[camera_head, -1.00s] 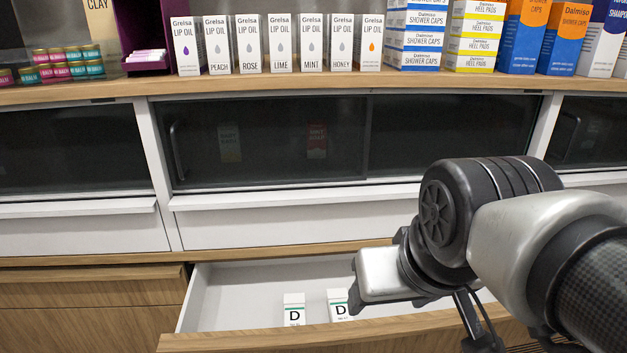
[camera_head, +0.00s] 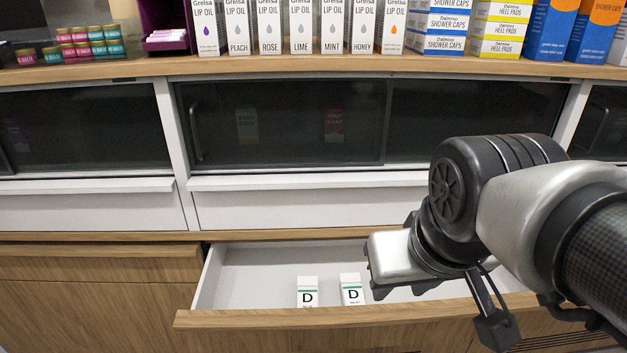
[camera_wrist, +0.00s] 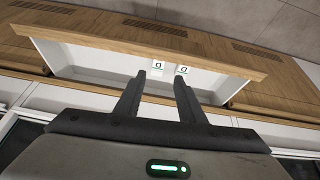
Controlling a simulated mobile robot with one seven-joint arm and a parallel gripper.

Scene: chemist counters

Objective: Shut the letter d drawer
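The letter d drawer (camera_head: 330,318) stands pulled open below the counter, with a wooden front and a white inside. Two white boxes marked D, a left one (camera_head: 307,291) and a right one (camera_head: 352,289), stand inside it. The drawer also shows in the wrist view (camera_wrist: 150,33), with its front edge at the top. My gripper (camera_wrist: 160,82) is open and empty in the wrist view, its two dark fingers apart and pointing toward the drawer and the boxes. In the head view my wrist covers the drawer's right part, and one finger (camera_head: 497,325) shows by the drawer front.
A closed wooden drawer (camera_head: 95,262) is to the left. Above are white ledges and a dark glass sliding cabinet (camera_head: 280,125). The wooden shelf (camera_head: 300,66) on top holds lip oil boxes, shower caps, heel pads and small balm jars. Floor (camera_wrist: 270,20) shows beyond the drawer front.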

